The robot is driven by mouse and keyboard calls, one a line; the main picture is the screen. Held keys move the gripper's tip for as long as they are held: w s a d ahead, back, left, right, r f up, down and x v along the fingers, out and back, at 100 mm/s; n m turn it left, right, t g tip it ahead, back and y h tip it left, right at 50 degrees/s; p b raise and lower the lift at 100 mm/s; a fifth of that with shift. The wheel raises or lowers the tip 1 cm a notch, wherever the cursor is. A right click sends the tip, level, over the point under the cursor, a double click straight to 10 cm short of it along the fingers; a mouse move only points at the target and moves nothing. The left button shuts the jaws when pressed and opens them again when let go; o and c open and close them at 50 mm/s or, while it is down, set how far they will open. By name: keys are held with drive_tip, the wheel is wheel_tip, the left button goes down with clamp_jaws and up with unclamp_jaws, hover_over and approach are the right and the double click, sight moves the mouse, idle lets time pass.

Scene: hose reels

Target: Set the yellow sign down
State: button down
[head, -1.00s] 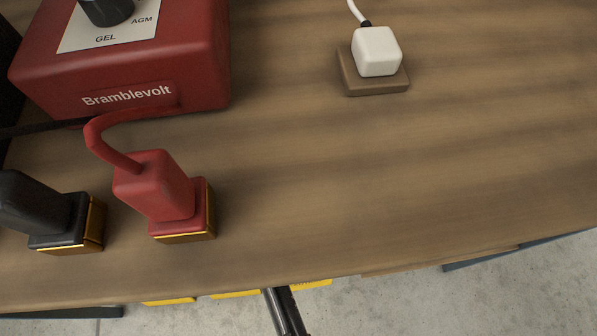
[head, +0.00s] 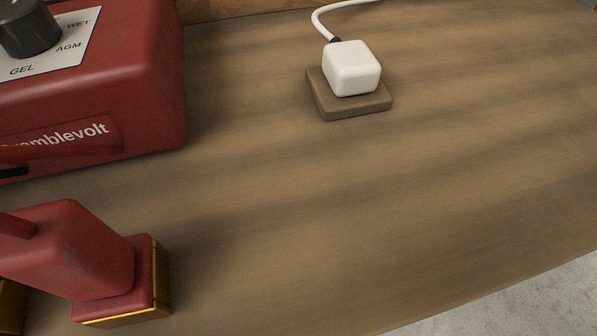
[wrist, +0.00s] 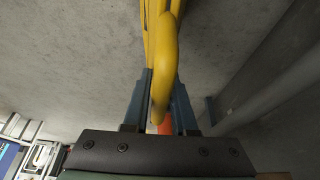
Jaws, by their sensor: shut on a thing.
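The yellow sign (wrist: 162,40) shows in the wrist view as a thick rounded yellow bar with thinner yellow strips beside and behind it. It runs up out of the top of the picture, so its full shape and lower end are hidden. My gripper (wrist: 161,88) has its two blue-grey fingers on either side of the yellow bar and is shut on it. Neither the sign nor my gripper shows in the head view.
A wooden top (head: 300,200) bears a red Bramblevolt charger (head: 90,95), a red plug (head: 85,255) at lower left and a white plug (head: 352,68) on a brown block. Its middle is bare. Grey floor (head: 520,310) shows at lower right.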

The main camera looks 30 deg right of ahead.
drive_tip(key=c, duration=0.7)
unclamp_jaws()
drive_tip(key=p+v, duration=0.5)
drive_tip(key=v, duration=0.7)
drive_tip(key=shift+r+p, duration=0.1)
drive_tip(key=shift+p, duration=0.25)
